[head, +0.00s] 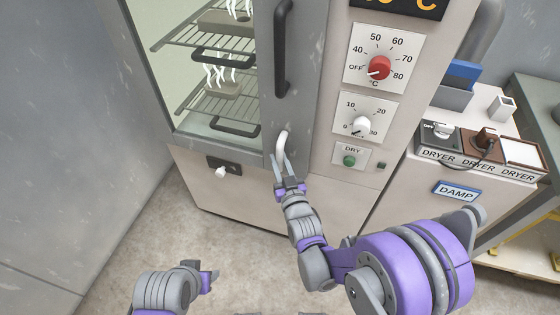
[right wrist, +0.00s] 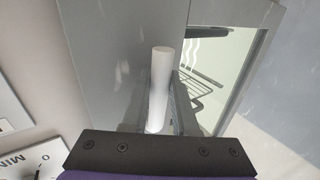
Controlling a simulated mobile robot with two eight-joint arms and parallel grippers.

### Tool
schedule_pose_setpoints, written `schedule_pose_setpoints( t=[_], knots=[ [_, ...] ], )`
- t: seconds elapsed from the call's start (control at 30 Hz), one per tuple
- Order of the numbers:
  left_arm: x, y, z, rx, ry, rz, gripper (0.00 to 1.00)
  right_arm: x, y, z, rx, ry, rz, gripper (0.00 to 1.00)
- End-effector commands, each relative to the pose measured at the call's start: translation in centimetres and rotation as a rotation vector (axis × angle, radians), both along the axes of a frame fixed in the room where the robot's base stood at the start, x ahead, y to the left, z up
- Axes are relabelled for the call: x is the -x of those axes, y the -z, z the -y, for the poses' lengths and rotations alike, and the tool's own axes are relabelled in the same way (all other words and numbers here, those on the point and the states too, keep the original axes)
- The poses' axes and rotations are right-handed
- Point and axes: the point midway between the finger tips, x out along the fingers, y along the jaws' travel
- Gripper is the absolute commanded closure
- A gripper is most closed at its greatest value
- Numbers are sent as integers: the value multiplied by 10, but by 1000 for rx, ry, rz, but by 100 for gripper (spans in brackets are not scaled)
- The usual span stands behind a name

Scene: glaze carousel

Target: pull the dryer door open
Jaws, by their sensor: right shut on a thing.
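The dryer door (head: 293,90) is a grey panel with a large window, and wire racks show behind the glass. It looks shut, with no clear gap at its edge. A dark vertical bar handle (head: 281,45) is on its right part.
To the right of the door is a control panel with a red knob (head: 379,68), a white timer knob (head: 361,125) and a green button (head: 349,160). A cabinet with a DAMP label (head: 457,190) stands further right. The floor (head: 150,235) at front left is clear.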

Motion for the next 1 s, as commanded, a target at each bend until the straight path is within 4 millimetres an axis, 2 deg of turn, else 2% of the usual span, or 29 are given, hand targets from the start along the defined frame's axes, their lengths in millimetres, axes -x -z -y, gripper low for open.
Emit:
schedule_pose_setpoints(
  t=[0.43,0.7,1.0],
  knots=[
    [-3,30,0,0,0,-10,50,-8,0,-22,-282,-1,91,100],
    [-5,45,0,0,0,-14,50,-13,-10,-38,-526,-2,172,100],
    [-6,52,0,0,0,-16,50,-17,-25,-53,-798,0,259,100]
  ],
)
